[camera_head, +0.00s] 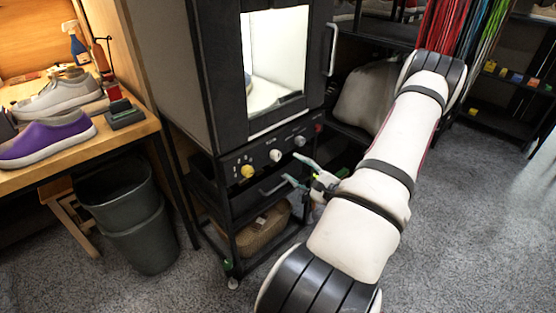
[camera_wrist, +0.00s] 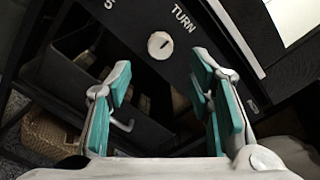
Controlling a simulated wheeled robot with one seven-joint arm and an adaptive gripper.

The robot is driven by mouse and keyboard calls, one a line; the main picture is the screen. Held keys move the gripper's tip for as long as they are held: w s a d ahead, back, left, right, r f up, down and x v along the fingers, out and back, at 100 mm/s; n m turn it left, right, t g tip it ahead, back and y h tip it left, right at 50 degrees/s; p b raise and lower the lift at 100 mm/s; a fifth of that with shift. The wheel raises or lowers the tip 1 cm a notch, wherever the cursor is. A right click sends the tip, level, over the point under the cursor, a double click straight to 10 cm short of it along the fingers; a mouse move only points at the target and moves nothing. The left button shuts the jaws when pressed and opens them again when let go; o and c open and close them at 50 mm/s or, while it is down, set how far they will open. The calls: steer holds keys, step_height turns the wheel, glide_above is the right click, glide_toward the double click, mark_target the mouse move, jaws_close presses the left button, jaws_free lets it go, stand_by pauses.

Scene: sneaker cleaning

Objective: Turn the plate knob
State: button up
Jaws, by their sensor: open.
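In the wrist view, a round white knob (camera_wrist: 159,45) with a dark pointer mark sits beside the printed word TURN. I cannot tell surely which knob of the head view this is. My gripper (camera_head: 292,167) is just in front of the panel, fingers spread and empty. In the wrist view, my gripper (camera_wrist: 163,70) has its green-padded fingertips on either side below the knob, apart from it.
A drawer handle (camera_head: 275,185) is below the panel, close to my lower finger. A basket (camera_head: 262,232) sits on the lower shelf. The cabinet's door handle (camera_head: 330,50) projects at the upper right. A bin (camera_head: 140,240) and a wooden bench (camera_head: 25,180) with shoes are left.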

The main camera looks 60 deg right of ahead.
mark_target(279, 157)
steer(key=b+x, duration=0.1)
steer(key=x, duration=0.7)
jaws_close()
